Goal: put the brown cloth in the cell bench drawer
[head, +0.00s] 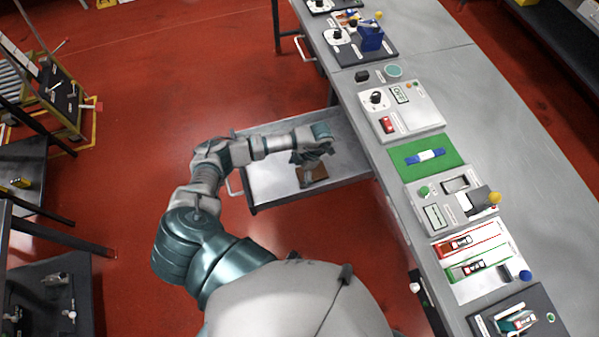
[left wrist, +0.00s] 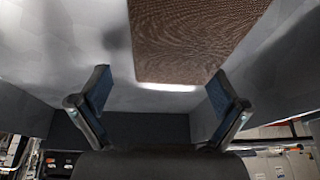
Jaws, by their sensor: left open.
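The cell bench drawer (head: 270,182) is pulled open from the left side of the long grey bench. The brown cloth (head: 316,173) lies inside it, toward the bench end, partly hidden by my left gripper (head: 309,157). In the left wrist view the brown cloth (left wrist: 195,38) is a flat, fine-textured piece on the grey drawer floor, just beyond the fingertips. My left gripper (left wrist: 160,75) is open there, its two fingers well apart with nothing between them. My right gripper is not in view.
The grey bench (head: 500,130) carries several instrument panels and a green mat (head: 426,157) with a blue-and-white cell. The drawer's walls stand around my left gripper. The red floor left of the drawer is clear. Dark shelving (head: 45,270) stands at the far left.

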